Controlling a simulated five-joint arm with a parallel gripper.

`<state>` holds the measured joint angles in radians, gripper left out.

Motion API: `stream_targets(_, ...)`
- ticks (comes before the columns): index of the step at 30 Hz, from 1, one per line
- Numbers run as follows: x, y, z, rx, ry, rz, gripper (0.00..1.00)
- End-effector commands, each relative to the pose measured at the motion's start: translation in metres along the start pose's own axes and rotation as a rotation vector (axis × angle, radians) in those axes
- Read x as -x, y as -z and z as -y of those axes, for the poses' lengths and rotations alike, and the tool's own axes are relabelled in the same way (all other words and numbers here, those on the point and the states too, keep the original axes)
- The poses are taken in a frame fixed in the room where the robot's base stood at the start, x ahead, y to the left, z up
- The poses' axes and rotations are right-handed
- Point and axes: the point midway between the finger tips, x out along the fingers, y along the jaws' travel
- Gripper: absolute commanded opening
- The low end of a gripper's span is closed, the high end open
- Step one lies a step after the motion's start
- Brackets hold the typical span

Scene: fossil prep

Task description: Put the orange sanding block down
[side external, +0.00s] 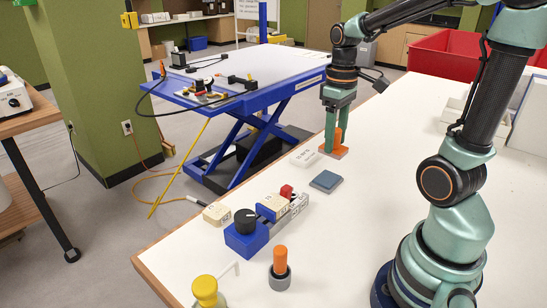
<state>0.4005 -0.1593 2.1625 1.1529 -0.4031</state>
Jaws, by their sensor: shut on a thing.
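The orange sanding block (334,152) has a flat base with an upright orange grip. It is near the far edge of the white table (400,180). My gripper (338,135) points down and is shut on its grip, which the fingers partly cover. The base is at or very near the table top; I cannot tell whether it touches.
A white labelled box (303,157) and a blue-grey square pad (326,181) lie close by.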

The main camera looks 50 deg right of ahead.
Motion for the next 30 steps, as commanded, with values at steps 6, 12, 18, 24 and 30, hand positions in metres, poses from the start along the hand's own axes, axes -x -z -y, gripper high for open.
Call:
stream_targets(6, 0.011, -0.031, -0.021, -0.003, 0.003, 0.002, 0.10)
stream_targets(12, -0.016, -0.035, -0.022, 0.001, 0.008, 0.011, 0.10)
stream_targets(18, -0.066, -0.035, -0.022, 0.001, 0.009, 0.013, 0.10)
stream_targets(24, -0.112, -0.034, -0.022, 0.000, 0.008, 0.011, 0.10)
stream_targets(30, -0.143, -0.033, -0.022, 0.000, 0.007, 0.008, 0.10)
